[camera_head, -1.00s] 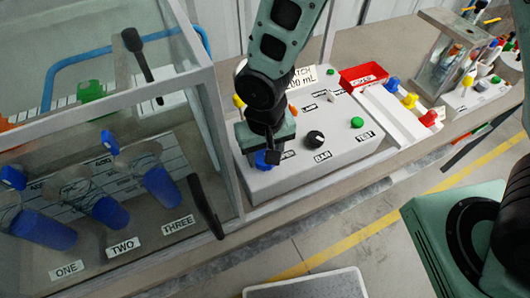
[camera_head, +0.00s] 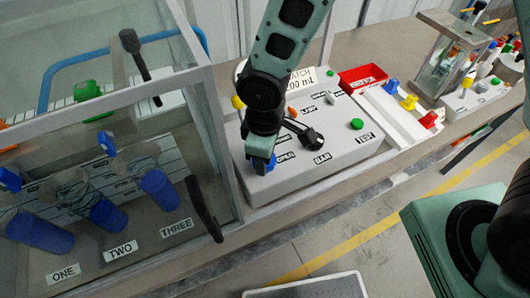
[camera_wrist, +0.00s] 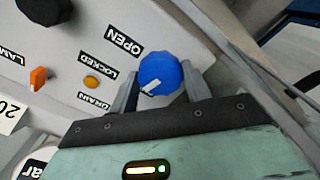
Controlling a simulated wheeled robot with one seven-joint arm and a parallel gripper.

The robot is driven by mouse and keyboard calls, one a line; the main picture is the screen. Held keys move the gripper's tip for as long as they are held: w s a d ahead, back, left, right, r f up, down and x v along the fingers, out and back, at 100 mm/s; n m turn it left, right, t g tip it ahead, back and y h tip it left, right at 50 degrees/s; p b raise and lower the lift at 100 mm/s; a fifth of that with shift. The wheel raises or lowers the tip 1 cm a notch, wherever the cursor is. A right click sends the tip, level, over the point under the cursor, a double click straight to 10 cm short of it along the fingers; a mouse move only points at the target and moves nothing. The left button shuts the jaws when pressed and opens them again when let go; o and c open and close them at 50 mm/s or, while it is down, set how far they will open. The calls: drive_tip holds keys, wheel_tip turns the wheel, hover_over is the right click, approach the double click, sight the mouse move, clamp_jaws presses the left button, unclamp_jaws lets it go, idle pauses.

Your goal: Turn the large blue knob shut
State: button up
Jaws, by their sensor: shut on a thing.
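The large blue knob (camera_wrist: 161,72) sits on the light grey panel. In the wrist view it lies between the two fingers of my gripper (camera_wrist: 160,88), which is shut on its sides. A white mark on the knob points to the lower left there, on the side of the LOCKED label (camera_wrist: 98,56); the OPEN label (camera_wrist: 123,40) is above it. In the head view my gripper (camera_head: 262,163) points down at the panel's near left part, and only a bit of the blue knob (camera_head: 271,162) shows beside it.
A small orange button (camera_wrist: 91,82) and an orange switch (camera_wrist: 38,78) are near the knob. A green button (camera_head: 357,124) is farther right on the panel. The glass cabinet (camera_head: 222,150) with a black handle (camera_head: 203,208) stands close on the left. A red tray (camera_head: 362,77) is behind.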

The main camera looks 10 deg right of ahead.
drive_tip(key=shift+w+n, duration=0.1)
drive_tip(key=shift+n, duration=1.3)
drive_tip(key=o, duration=1)
wheel_tip(320, 180, up, 18)
drive_tip(key=shift+f, duration=0.25)
